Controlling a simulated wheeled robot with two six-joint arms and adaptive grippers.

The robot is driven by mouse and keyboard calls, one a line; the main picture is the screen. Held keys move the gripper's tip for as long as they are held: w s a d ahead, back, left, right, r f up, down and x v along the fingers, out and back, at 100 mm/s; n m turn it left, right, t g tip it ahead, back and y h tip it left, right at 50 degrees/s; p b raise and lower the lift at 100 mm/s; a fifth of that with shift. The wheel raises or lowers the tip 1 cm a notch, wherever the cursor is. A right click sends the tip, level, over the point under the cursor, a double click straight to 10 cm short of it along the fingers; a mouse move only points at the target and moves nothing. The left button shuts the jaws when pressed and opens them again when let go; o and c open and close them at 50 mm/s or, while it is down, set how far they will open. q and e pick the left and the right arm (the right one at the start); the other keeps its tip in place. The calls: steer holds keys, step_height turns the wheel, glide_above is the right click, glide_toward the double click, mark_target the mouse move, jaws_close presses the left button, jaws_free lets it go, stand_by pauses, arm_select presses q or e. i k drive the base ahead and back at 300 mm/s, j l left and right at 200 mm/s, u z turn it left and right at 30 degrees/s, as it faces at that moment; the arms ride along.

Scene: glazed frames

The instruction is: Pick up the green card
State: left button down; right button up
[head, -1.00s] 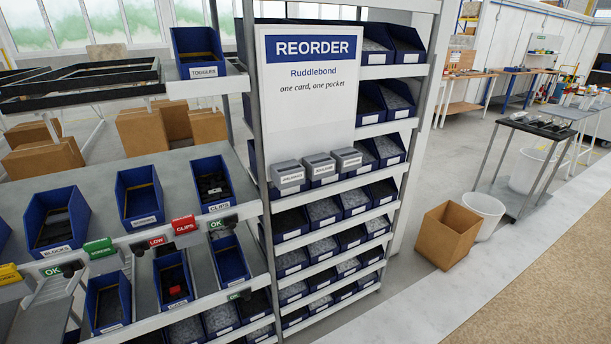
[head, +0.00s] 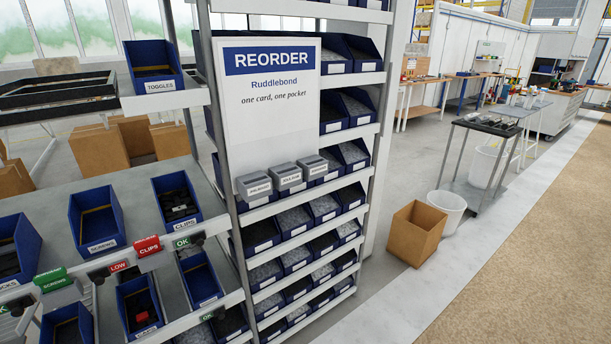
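A green card (head: 52,280) labelled SCREWS is at the lower left of the head view. It sits on the front rail of the sloped shelf (head: 140,225), below and left of the blue SCREWS bin (head: 97,220). A red card (head: 147,246) labelled CLIPS is to its right on the same rail. A small green OK tag (head: 182,242) and a red LOW tag (head: 119,266) are also on this rail. Neither of my grippers is in the head view.
The REORDER board (head: 270,105) with three grey pockets (head: 289,176) stands on a rack of blue bins to the right of the shelf. A cardboard box (head: 416,233) and a white bin (head: 447,209) stand on the floor at right. The floor at lower right is clear.

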mark_target(56, 277)
steer(key=u, duration=1.55)
steer(key=z, duration=0.3)
steer(key=i+j+z, duration=0.1)
steer(key=j+z, duration=1.15)
steer(key=i+j, duration=0.05)
steer(key=j, duration=0.05)
